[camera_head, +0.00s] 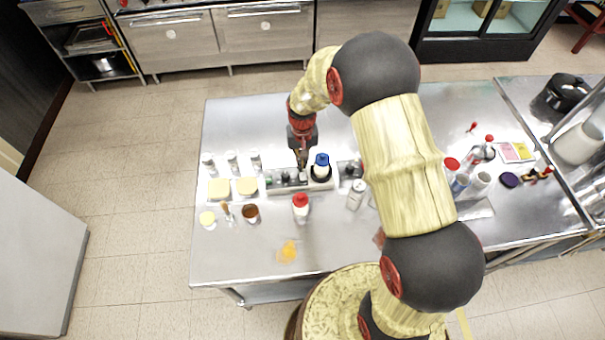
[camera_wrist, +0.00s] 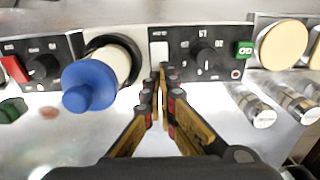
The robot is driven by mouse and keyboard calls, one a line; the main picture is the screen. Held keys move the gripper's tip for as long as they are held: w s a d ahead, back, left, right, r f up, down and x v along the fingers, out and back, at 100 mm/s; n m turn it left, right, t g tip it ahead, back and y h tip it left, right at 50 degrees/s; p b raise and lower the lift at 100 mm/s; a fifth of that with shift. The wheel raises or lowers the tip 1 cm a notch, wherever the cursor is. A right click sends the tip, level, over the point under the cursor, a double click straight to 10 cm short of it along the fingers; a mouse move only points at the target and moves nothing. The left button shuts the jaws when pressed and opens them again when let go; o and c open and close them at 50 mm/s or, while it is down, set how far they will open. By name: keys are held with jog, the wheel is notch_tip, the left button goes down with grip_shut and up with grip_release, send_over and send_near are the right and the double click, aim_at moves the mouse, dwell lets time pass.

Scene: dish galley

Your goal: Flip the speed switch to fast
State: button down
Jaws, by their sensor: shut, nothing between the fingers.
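A low control unit (camera_head: 272,184) sits on the steel table below my gripper (camera_head: 302,160). In the wrist view my gripper (camera_wrist: 160,82) is shut and empty, its fingertips close together. The tips are just below a white rectangular switch (camera_wrist: 159,51) on a dark panel (camera_wrist: 184,62). Whether they touch it I cannot tell. The panel also carries a black knob (camera_wrist: 206,56) and a green switch (camera_wrist: 244,49). A red switch (camera_wrist: 15,68) is on another dark panel at the left. The labels are too small to read, so which switch is for speed is unclear.
A blue-topped white cylinder (camera_wrist: 90,84) projects close to the left of my fingers. A red-capped bottle (camera_head: 300,206) stands in front of the unit. The table's left front (camera_head: 230,258) is clear.

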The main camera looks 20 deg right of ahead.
jog(key=shift+f+b, duration=0.55)
jog(key=shift+f, duration=0.4)
dwell(0.4)
jog(key=shift+r, duration=0.1)
jog(key=shift+r+p, duration=2.15)
jog(key=shift+r, duration=1.3)
jog(key=s+r+n+t+b, duration=0.1)
jog(key=s+r+t+b, duration=0.1)
jog(key=s+r+b, duration=0.4)
jog(key=s+r+n+t+b, duration=0.1)
jog(key=s+r+t+b, duration=0.2)
jog(key=s+r, duration=1)
jog(key=s+b, duration=0.3)
jog(key=s, duration=0.4)
jog(key=shift+s+r+t, duration=0.25)
jog(key=shift+r+t, duration=0.05)
jog(key=shift+r, duration=0.1)
